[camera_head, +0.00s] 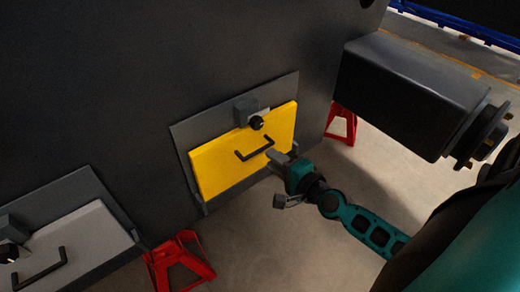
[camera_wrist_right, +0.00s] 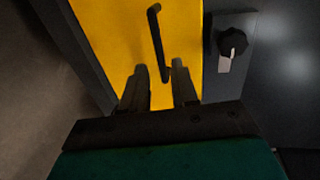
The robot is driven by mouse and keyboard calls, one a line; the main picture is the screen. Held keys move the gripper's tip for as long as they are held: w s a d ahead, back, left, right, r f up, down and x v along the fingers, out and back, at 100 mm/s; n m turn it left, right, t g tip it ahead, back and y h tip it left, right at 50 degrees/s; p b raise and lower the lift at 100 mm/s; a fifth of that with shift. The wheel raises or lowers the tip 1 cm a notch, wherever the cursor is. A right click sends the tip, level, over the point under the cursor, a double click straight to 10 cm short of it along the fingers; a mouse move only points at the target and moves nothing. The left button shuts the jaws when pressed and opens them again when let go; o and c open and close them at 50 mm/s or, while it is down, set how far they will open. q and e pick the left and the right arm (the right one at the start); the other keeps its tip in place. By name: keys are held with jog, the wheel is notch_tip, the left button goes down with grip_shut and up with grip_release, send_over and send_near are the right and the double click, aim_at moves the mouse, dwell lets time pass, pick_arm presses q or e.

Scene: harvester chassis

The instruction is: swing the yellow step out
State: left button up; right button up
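The yellow step (camera_head: 217,165) is a flat panel folded up against a grey plate on the dark chassis wall. It has a black bar handle (camera_head: 254,150) and a black knob (camera_head: 256,122) above it. My right gripper (camera_head: 275,161) is beside the step's lower right part, near the handle. In the right wrist view its two fingers (camera_wrist_right: 159,66) are apart, with the lower end of the handle (camera_wrist_right: 160,45) just beyond and between the tips. I cannot tell whether they touch it. My left gripper is not in view.
A grey panel (camera_head: 75,240) with a similar handle and knob is at the lower left. Red stands (camera_head: 178,262) are under the chassis. A dark axle beam (camera_head: 405,95) juts out at the right, above my right arm. The pale floor below is open.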

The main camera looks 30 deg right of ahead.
aim_at(260, 151)
jog(key=x, duration=0.6)
jog(key=shift+w+f, duration=0.1)
jog(key=shift+w, duration=0.25)
jog(key=shift+c, duration=0.2)
grip_shut()
